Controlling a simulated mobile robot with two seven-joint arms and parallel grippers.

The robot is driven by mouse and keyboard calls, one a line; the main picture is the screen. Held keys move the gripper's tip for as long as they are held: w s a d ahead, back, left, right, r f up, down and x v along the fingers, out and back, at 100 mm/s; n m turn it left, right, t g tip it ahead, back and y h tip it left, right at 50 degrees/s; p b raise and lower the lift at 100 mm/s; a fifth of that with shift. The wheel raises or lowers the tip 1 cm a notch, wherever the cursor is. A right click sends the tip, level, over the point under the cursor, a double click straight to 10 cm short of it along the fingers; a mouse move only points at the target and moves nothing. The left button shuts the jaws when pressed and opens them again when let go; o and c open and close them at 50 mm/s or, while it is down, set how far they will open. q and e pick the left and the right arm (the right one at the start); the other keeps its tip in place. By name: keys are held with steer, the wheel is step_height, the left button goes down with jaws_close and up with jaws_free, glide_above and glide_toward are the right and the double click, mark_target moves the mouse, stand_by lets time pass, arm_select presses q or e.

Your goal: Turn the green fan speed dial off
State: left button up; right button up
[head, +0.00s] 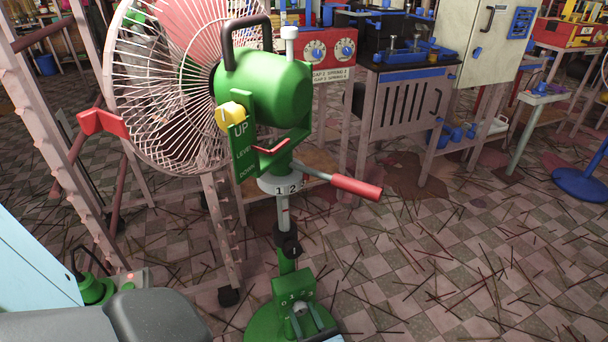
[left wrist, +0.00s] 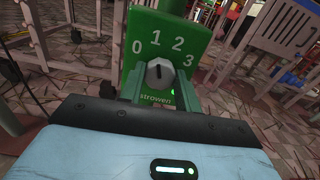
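The green fan's speed box (head: 294,289), marked 0 to 3, stands low on the pole above the round base. Its grey dial (left wrist: 159,74) faces the left wrist camera, with a dark mark pointing roughly up, between 1 and 2; I cannot tell the exact setting. My left gripper (head: 304,313) is at the box front. In the left wrist view its fingers (left wrist: 160,80) are spread on either side of the dial, with the dial seen between them; contact is unclear. My right gripper is in neither view.
The fan cage (head: 165,90) and green motor (head: 265,85) stand above the box. A red-tipped lever (head: 355,187) sticks out rightward from the pole. Thin sticks lie across the checkered floor (head: 440,260). Benches with machines stand behind.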

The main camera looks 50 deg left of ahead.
arm_select(q)
steer(key=c, duration=0.4)
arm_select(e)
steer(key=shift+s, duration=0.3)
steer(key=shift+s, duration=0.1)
arm_select(q)
steer(key=n, duration=0.2)
steer(key=shift+n, duration=0.4)
steer(key=n+b, duration=0.1)
steer(key=n, duration=0.2)
steer(key=shift+n, duration=1.1)
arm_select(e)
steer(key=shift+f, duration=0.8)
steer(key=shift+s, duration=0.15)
